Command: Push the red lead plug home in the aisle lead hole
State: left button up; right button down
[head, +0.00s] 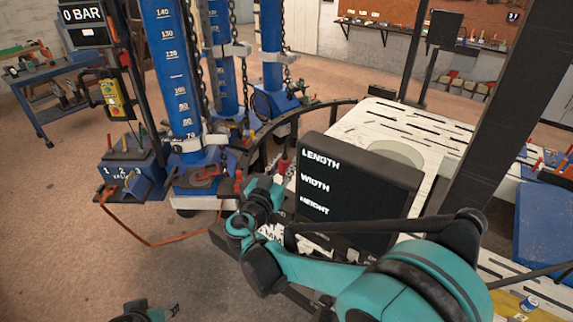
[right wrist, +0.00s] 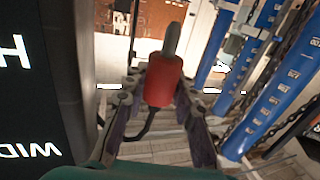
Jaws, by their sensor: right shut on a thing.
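The red lead plug (right wrist: 164,82) is a red cylinder with a grey pin at one end and a dark cable at the other. My right gripper (right wrist: 162,92) is shut around its red body, one finger on each side. In the head view the red plug (head: 284,166) stands about upright in my right gripper (head: 277,182), just left of the black display panel. The pin looks clear of any surface in the right wrist view. I cannot make out the aisle lead hole in either view. A small piece of my left arm shows at the bottom edge; its gripper does not.
The black panel (head: 345,190) reading LENGTH, WIDTH, HEIGHT stands close beside my right gripper. Behind it is the pale slotted bench (head: 405,130). Blue measuring towers (head: 173,75) with chains stand at left, near a blue numbered box (head: 125,172) and an orange hose (head: 150,243).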

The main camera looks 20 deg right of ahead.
jog(key=shift+f+b, duration=2.4)
jog(key=shift+f, duration=0.55)
jog(key=shift+f+b, duration=1.8)
jog(key=shift+f, duration=0.2)
jog(key=c, duration=1.1)
grip_release()
jog(key=shift+c, duration=0.2)
jog(key=shift+a, duration=0.1)
jog(key=v, duration=1.2)
